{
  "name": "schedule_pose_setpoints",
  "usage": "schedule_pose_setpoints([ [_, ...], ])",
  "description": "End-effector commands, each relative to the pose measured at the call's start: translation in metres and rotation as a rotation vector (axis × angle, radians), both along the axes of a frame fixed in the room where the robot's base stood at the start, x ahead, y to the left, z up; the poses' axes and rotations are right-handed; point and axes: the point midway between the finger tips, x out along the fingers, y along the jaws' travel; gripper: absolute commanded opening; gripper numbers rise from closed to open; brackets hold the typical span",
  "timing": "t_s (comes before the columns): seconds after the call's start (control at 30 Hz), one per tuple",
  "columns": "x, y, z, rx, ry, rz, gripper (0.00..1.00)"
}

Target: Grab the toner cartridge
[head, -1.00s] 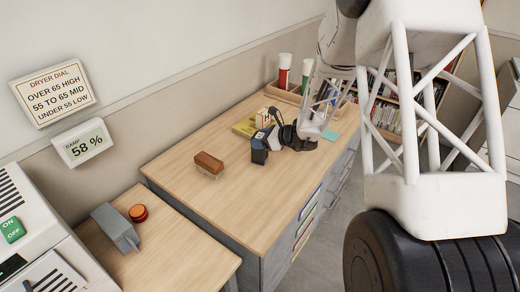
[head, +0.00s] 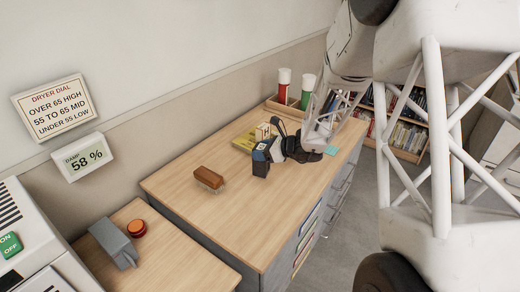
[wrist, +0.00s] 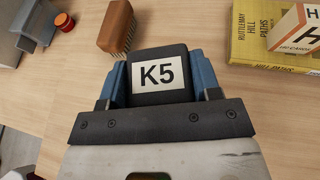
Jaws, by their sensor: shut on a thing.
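The toner cartridge appears to be a black block with a white "K5" label, seen in the wrist view (wrist: 160,54). My gripper (wrist: 160,85) is shut on it, with a blue finger on each side. In the head view my gripper (head: 266,153) is over the wooden desk, and the dark block (head: 260,168) shows at its tip. I cannot tell whether the block touches the desk or is just above it.
A brown brush (head: 209,179) lies left of my gripper on the desk (head: 240,215). A yellow book (head: 243,142) with a small box (head: 263,131) on it lies behind. Red (head: 284,86) and green (head: 307,91) tubes stand at the back. The desk's front is clear.

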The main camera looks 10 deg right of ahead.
Motion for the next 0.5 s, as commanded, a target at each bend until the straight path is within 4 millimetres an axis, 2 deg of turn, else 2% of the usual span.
schedule_pose_setpoints([
  [0.5, -0.085, -0.005, 0.009, 0.001, 0.0, -0.001, 0.23],
])
